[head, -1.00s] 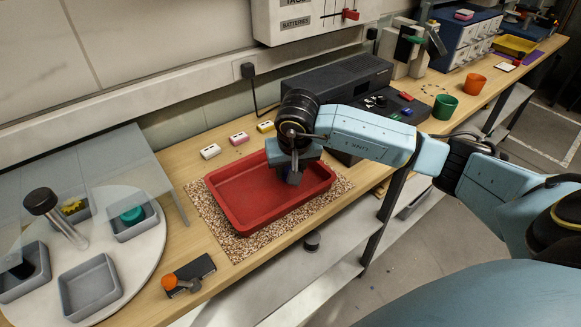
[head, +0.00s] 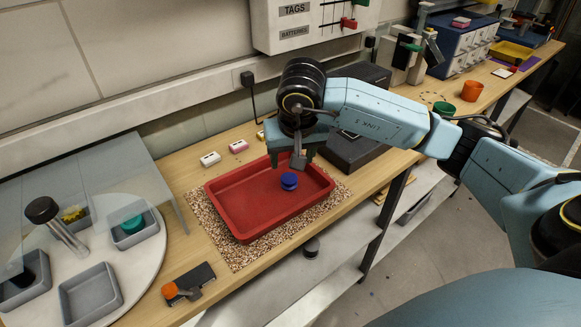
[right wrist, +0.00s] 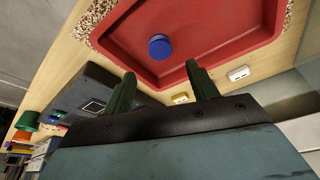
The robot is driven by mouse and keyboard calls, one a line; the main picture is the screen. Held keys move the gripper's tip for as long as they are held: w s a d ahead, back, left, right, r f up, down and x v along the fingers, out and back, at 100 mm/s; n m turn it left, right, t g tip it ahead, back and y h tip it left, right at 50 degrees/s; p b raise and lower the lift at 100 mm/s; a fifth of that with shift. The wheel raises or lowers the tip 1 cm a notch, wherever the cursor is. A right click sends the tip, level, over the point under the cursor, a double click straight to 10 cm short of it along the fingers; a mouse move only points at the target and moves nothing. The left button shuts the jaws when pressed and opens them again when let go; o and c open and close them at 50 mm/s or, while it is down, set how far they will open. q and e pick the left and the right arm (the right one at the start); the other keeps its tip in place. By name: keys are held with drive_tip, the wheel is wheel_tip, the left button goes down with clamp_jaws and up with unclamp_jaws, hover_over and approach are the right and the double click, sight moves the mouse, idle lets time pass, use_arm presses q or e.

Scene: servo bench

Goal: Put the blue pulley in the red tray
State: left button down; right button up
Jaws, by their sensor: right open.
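The blue pulley (head: 288,181) rests inside the red tray (head: 232,217), towards its right end. It also shows in the right wrist view (right wrist: 160,47), standing clear of the red tray's walls (right wrist: 220,58). My right gripper (head: 290,162) is above the tray's back right part, behind and above the pulley. In the right wrist view its two green fingers (right wrist: 160,90) are apart with nothing between them, and a gap separates them from the pulley. My left gripper does not show.
The tray stands on a speckled mat (head: 205,213) on the wooden bench. A round white turntable with grey bins (head: 90,290) and a clear cover is at left. A black box (head: 350,150) stands right of the tray. Small white, pink and yellow blocks lie behind it.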

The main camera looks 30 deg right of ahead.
drive_tip(key=shift+v, duration=1.85)
